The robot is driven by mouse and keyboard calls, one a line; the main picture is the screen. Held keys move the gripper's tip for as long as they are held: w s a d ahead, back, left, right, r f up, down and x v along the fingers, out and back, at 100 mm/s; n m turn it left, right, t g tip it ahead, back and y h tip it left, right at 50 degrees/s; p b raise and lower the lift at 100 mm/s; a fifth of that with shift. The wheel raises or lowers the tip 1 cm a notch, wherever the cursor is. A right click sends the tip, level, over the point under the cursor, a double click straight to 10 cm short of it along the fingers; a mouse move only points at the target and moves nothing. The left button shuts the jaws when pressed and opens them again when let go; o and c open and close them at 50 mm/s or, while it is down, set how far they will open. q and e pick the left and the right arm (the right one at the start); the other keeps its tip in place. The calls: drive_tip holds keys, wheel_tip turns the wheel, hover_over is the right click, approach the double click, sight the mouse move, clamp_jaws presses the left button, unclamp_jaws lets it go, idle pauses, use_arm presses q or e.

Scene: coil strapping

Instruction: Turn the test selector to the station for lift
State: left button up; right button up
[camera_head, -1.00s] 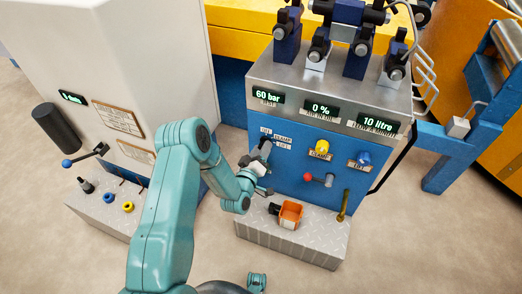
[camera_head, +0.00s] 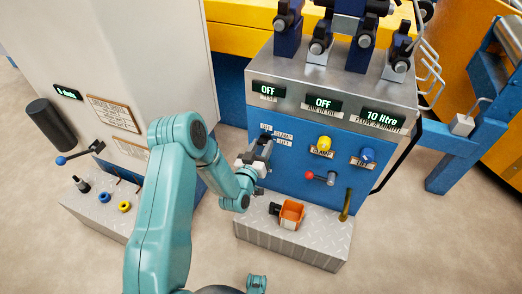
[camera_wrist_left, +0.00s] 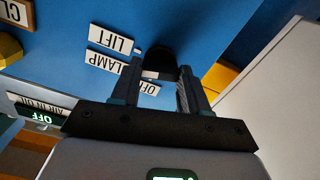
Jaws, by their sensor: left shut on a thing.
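The test selector is a black knob on the blue panel front (camera_head: 300,165), which carries OFF, CLAMP and LIFT labels. In the head view my left gripper (camera_head: 263,152) is at the knob and largely hides it. In the left wrist view the knob (camera_wrist_left: 160,52) sits between the two fingers of my left gripper (camera_wrist_left: 160,70), which is shut on it. The LIFT label (camera_wrist_left: 115,39), CLAMP label (camera_wrist_left: 108,63) and OFF label (camera_wrist_left: 148,88) are beside it, partly covered. I cannot tell surely where the knob points. The test display (camera_head: 268,90) reads OFF. My right gripper is not in view.
The air-in-oil display (camera_head: 323,103) reads OFF and the flow display (camera_head: 384,116) reads 10 litre. A yellow button (camera_head: 324,143), blue button (camera_head: 367,154) and red-tipped lever (camera_head: 322,177) are to the right.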

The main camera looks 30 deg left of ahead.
use_arm(q)
drive_tip(key=shift+f+m+b, duration=0.1)
drive_tip(key=shift+m+b, duration=0.6)
drive_tip(key=shift+m, duration=0.9)
drive_tip(key=o, duration=1.1)
drive_tip(key=shift+c, duration=0.2)
